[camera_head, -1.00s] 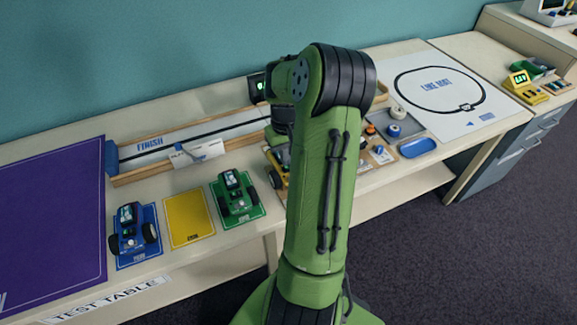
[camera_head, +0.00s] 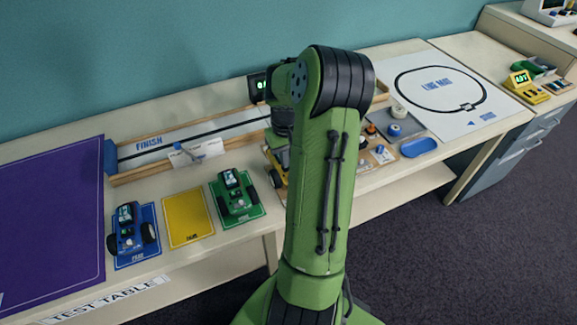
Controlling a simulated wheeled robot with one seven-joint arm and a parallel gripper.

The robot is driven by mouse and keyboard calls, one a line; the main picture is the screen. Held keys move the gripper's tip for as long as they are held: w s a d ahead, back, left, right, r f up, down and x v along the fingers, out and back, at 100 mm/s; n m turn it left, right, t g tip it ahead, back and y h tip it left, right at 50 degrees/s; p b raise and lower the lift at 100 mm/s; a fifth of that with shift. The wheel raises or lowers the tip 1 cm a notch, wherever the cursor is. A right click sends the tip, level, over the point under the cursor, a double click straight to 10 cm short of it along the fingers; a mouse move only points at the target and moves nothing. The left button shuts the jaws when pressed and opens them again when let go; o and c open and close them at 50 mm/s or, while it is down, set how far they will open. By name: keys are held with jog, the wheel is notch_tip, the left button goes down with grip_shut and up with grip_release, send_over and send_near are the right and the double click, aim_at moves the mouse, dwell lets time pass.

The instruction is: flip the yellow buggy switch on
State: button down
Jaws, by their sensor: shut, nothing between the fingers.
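The yellow buggy (camera_head: 277,180) stands on the table just left of my upright arm, which hides most of it. One dark wheel with a yellow hub and a bit of its body show. I cannot see its switch or tell its position. My gripper (camera_head: 281,156) points down from the dark wrist over the buggy, close above or against it. It is shut with nothing in it. The fingertips are mostly hidden and I cannot tell whether they touch the buggy.
A green buggy (camera_head: 235,193) and a blue buggy (camera_head: 128,232) stand on their mats, with an empty yellow mat (camera_head: 187,218) between them. A wood-sided track (camera_head: 135,177) runs behind.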

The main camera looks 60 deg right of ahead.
jog(key=shift+f, duration=0.35)
jog(key=shift+r, duration=0.1)
notch_tip(320, 180, up, 7)
jog(key=p, duration=0.6)
jog(key=shift+r, duration=0.1)
dwell(0.4)
